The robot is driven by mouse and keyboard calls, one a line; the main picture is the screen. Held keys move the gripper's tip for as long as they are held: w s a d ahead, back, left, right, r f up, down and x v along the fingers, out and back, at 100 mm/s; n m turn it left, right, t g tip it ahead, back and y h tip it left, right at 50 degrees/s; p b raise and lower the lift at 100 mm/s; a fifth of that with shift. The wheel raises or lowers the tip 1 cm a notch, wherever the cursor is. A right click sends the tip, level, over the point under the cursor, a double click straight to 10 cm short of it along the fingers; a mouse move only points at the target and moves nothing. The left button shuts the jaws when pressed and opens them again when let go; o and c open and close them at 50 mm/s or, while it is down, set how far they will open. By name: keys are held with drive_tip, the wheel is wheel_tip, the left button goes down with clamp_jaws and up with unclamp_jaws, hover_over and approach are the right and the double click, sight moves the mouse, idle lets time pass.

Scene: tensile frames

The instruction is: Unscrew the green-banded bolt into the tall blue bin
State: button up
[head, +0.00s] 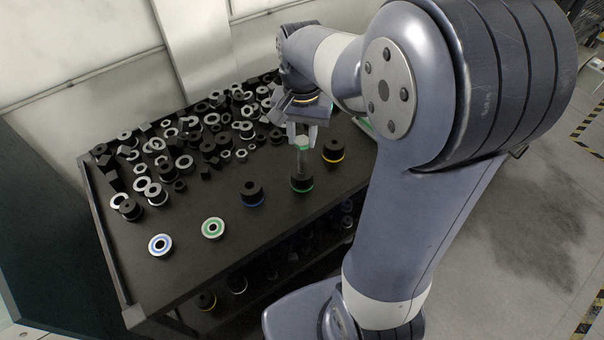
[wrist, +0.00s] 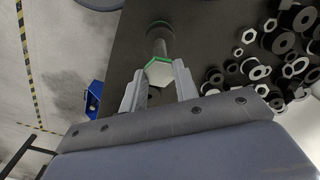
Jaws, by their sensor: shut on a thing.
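The green-banded bolt (head: 301,157) stands upright, with a grey shank and a green band at its hexagonal head. Its lower end meets a black round base with a green rim (head: 302,184) on the table; I cannot tell how deep it sits in it. My gripper (head: 301,137) is above, its fingers shut on the bolt head. In the wrist view the pale hexagonal head with green edge (wrist: 160,71) lies between the two fingertips (wrist: 159,78). A blue object (wrist: 94,101), possibly the tall blue bin, shows partly at the left of the wrist view. No blue bin shows in the head view.
The dark table (head: 190,275) holds a black base with a yellow rim (head: 333,151), one with blue (head: 252,194), a green-ringed washer (head: 213,228) and a blue-ringed washer (head: 160,244). Many loose nuts and rings (head: 186,162) crowd the back left.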

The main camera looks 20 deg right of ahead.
sight(302, 140)
drive_tip(key=shift+c, duration=0.6)
drive_tip(key=n, duration=0.6)
drive_tip(key=shift+c, duration=0.2)
drive_tip(key=shift+r+p, duration=2.7)
drive_tip(key=shift+r, duration=0.2)
drive_tip(key=shift+f, duration=0.1)
